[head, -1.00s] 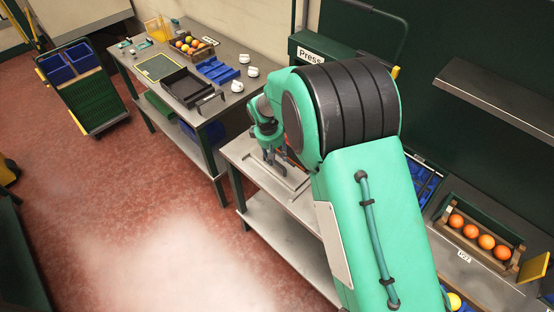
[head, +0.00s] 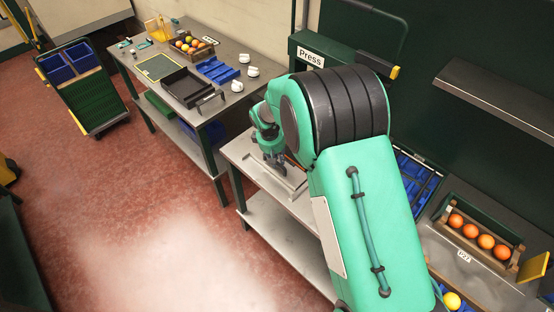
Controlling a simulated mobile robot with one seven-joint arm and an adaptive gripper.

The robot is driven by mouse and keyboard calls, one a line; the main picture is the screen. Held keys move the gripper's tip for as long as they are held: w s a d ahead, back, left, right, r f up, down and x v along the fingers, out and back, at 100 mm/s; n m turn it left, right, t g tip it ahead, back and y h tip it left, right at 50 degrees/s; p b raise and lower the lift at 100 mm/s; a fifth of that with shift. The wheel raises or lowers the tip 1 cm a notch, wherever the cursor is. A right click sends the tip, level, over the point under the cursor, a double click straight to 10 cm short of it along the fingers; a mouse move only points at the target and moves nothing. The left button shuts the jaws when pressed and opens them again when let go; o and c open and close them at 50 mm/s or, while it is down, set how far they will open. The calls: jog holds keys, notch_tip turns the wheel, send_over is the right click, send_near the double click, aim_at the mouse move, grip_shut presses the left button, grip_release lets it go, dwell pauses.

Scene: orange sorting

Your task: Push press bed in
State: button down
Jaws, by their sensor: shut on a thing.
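The press (head: 311,57), a dark green frame with a white "Press" label, stands behind my arm. The press bed (head: 284,183) is a pale metal piece with a raised front edge on the grey bench, partly hidden by my arm. My gripper (head: 273,163) points down at the bed's left part. Its fingers are small here and look closed on the bed's edge or handle; the exact contact is hard to see. How far the bed sits inside the press is hidden by my arm.
A side table (head: 150,90) at the left holds a black tray (head: 185,86), a blue tray (head: 218,69), white cups and a fruit crate. An orange crate (head: 497,262) stands at right. A green cart (head: 92,100) stands far left. The red floor is open.

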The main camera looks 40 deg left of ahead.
jog(key=w+b, duration=0.1)
jog(key=w, duration=1.7)
jog(key=shift+w+b, duration=0.25)
jog(key=shift+b, duration=0.1)
jog(key=shift+w+r, duration=0.15)
jog(key=shift+w, duration=0.35)
jog(key=c, duration=1.6)
grip_release()
jog(key=shift+w, duration=0.2)
jog(key=shift+o, duration=0.2)
jog(key=shift+s, duration=0.2)
jog(key=r, duration=0.3)
jog(key=s+r, duration=0.1)
jog(key=r, duration=0.3)
jog(key=s+r, duration=0.1)
jog(key=r, duration=0.3)
jog(key=shift+s+r, duration=0.15)
jog(key=shift+r, duration=0.15)
